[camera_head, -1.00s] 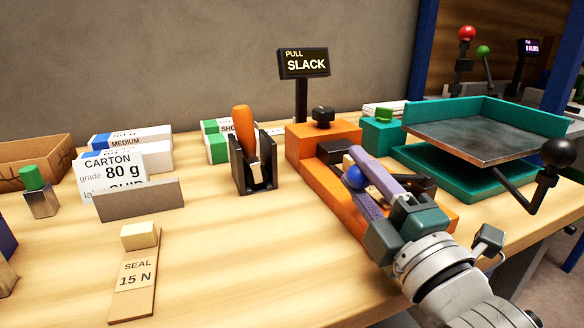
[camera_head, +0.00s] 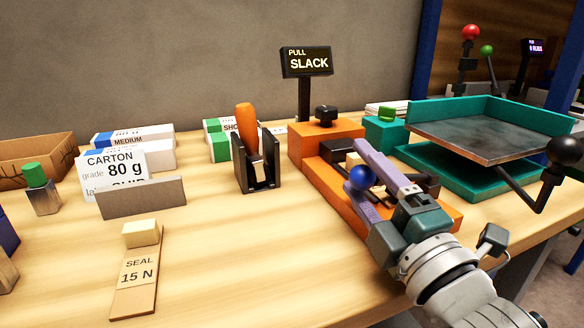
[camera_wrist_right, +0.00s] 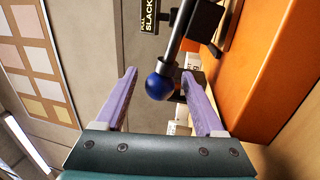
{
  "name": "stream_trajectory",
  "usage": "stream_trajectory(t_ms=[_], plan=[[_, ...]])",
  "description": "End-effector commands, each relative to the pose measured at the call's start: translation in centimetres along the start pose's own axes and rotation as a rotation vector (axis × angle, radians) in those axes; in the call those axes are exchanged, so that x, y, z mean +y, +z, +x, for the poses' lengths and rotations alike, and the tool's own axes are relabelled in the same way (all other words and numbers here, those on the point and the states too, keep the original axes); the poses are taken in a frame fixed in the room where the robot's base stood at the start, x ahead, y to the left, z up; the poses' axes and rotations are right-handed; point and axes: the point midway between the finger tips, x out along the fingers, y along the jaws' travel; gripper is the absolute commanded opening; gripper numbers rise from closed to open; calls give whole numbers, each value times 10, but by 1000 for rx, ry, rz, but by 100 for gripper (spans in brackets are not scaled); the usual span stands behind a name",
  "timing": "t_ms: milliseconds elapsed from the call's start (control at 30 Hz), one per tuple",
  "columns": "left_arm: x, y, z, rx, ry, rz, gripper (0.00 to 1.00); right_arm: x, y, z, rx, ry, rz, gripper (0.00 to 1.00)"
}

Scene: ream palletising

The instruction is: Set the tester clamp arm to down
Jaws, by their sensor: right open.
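The tester is an orange base (camera_head: 329,139) with a black knob on top, on the bench in the head view. Its clamp arm (camera_wrist_right: 180,35) is a dark rod ending in a blue ball knob (camera_head: 362,178); the knob also shows in the right wrist view (camera_wrist_right: 160,87). My right gripper (camera_head: 356,168) is open, with its two purple fingers on either side of the blue knob and gaps beside it in the wrist view. The fingers hide part of the arm in the head view. The tester display (camera_head: 306,62) reads PULL SLACK. My left gripper is not in view.
A teal tray stand (camera_head: 490,118) with a black-knobbed lever (camera_head: 565,151) is to the right. A black holder with an orange handle (camera_head: 247,117) stands left of the tester. A SEAL 15 N strip (camera_head: 137,272) lies at front left. The front middle bench is clear.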

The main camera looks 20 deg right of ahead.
Motion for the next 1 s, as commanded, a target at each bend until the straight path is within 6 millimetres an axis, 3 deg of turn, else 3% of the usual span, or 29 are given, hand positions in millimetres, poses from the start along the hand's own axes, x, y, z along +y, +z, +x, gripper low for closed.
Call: stream_trajectory(t_ms=[233, 700, 1000], plan=[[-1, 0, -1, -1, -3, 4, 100, 0, 0, -9, 0, -2, 1, 71], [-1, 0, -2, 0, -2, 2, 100, -1, 0, -92, -1, -2, 0, 71], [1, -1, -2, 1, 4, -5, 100, 0, 0, -100, 0, 1, 0, 71]])
